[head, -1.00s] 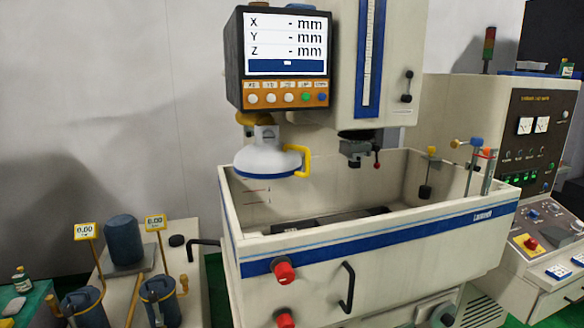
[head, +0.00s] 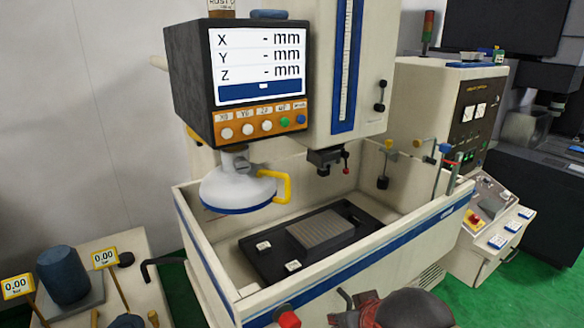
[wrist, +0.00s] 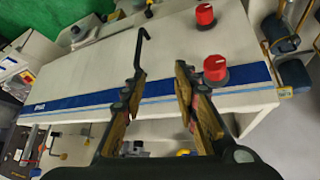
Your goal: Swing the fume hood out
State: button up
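The fume hood (head: 238,190) is a white dome with a blue rim and a yellow handle (head: 274,186). It hangs under the readout screen, over the left part of the machine's tank (head: 205,245). In the wrist view my gripper (wrist: 160,75) is open, its two fingers apart with nothing between them. It faces the outside of the tank's front wall (wrist: 235,90), with its blue stripe. In the head view dark and reddish parts of my arm show at the bottom edge, below and right of the hood. The hood cannot be made out clearly in the wrist view.
Red knobs (wrist: 215,68) and a black bar handle (wrist: 141,50) stick out from the tank's front. A dark plate with a grey block (head: 320,230) lies in the tank. The readout screen (head: 258,65) overhangs the hood. Gauges stand at left, a control console (head: 492,210) at right.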

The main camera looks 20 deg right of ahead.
aim_at(288, 197)
jog(key=w+d+r+t+h+p, duration=0.1)
jog(key=w+d+r+t+p, duration=0.2)
jog(key=w+r, duration=0.5)
jog(key=w+d+r+t+p, duration=0.1)
jog(key=w+d+r+t, duration=0.25)
jog(key=w, duration=0.75)
jog(key=w+a+n+y, duration=0.2)
jog(key=w+a+y, duration=0.1)
jog(key=w, duration=0.2)
jog(key=w+a+n+t+y, duration=0.1)
jog(key=w+a+n+y, duration=0.1)
jog(key=w+a+y, duration=0.1)
jog(key=w+a+f+n+t+y, duration=0.1)
jog(key=w+a+n+y, duration=0.1)
jog(key=w+y, duration=0.3)
jog(key=shift+x, duration=1.65)
jog(key=shift+d+f, duration=0.1)
jog(key=shift+c, duration=0.6)
grip_shut()
